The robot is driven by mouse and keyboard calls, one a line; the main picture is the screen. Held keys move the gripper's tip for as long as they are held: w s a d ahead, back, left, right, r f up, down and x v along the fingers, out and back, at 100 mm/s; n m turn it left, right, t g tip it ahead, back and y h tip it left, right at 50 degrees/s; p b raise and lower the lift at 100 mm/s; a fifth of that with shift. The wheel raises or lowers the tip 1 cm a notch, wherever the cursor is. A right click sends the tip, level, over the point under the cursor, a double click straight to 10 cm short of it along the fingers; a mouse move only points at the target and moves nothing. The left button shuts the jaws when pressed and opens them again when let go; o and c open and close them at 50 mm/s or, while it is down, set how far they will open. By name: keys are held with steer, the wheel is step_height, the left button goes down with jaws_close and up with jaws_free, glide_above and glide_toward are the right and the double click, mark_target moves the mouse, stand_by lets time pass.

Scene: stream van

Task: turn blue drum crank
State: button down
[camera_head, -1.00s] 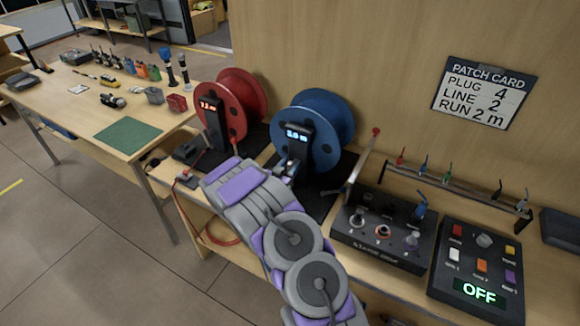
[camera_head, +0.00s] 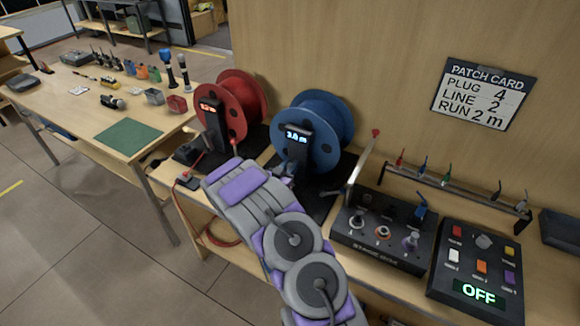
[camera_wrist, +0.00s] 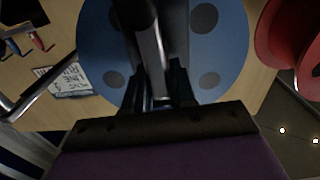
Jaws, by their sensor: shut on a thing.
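The blue drum (camera_head: 325,118) stands upright on its dark base against the wooden panel, with a black post in front whose display (camera_head: 296,136) appears to read 3.0 m. My gripper (camera_head: 284,172) is low in front of this post, at the crank. The crank is mostly hidden behind my arm in the head view. In the wrist view, my gripper (camera_wrist: 160,98) is shut on the crank at the drum's face, with the dark post blocking part of the blue drum (camera_wrist: 105,50). The grip itself is dark and hard to make out.
A red drum (camera_head: 246,98) stands close on the left. A metal lever with a red knob (camera_head: 376,132) rises on the right, beside the stage box (camera_head: 382,240). A switch panel (camera_head: 478,270) reads OFF. The patch card (camera_head: 483,92) lists RUN 2 m.

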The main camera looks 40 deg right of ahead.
steer(key=shift+w+a+r+n+p, duration=0.1)
steer(key=shift+a+n+p, duration=0.05)
steer(key=shift+n+p, duration=0.6)
steer(key=shift+w+f+n+p, duration=0.2)
steer(key=shift+f+n+p, duration=0.05)
steer(key=shift+n+p, duration=0.45)
steer(key=c, duration=1)
jaws_free()
steer(key=shift+c, duration=0.2)
steer(key=p+v, duration=0.2)
steer(key=v, duration=1.5)
steer(key=shift+a, duration=0.25)
steer(key=shift+s+f, duration=0.1)
steer(key=shift+c, duration=0.4)
